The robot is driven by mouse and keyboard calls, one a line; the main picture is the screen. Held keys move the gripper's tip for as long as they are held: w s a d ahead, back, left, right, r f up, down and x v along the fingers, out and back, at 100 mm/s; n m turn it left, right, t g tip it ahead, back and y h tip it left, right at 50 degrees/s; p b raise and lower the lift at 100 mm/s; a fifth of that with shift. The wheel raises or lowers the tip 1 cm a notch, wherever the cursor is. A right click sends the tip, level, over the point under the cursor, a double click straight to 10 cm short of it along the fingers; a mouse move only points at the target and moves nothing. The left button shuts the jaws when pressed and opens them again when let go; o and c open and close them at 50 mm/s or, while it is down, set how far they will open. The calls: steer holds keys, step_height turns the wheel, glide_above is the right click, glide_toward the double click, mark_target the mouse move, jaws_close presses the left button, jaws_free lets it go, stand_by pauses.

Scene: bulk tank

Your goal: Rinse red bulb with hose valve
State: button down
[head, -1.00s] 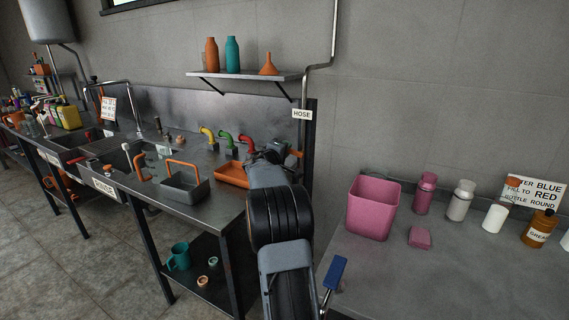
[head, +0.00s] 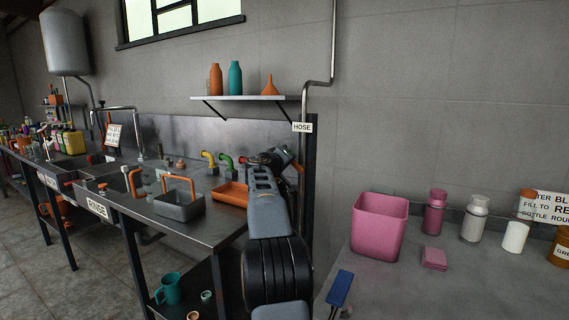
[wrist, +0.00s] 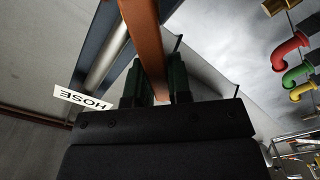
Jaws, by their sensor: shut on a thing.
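My gripper (wrist: 157,88) is shut on an orange bar (wrist: 147,40) in the wrist view, beside the HOSE sign (wrist: 83,98). The bar looks like the hose valve's lever; its far end runs out of the picture. In the head view, my gripper (head: 285,157) is at the wall end of the sink bench, just below the HOSE sign (head: 302,127). A bit of orange (head: 299,170) shows beside it. The rinse sink carries a RINSE label (head: 97,208). I cannot make out a red bulb for certain in either view. No hose or running water can be told.
Yellow, green and red pipe elbows (wrist: 291,45) stand left of my gripper in the head view. An orange tray (head: 230,194) and a grey caddy (head: 179,206) sit on the bench. A pink bin (head: 379,228) stands on the right-hand table. A shelf (head: 245,98) hangs above.

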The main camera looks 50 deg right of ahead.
steer(key=shift+f, duration=0.1)
steer(key=c, duration=1)
jaws_free()
steer(key=shift+c, duration=0.2)
steer(key=b+v, duration=0.2)
steer(key=v, duration=1.1)
steer(key=shift+a, duration=0.4)
stand_by(4.6)
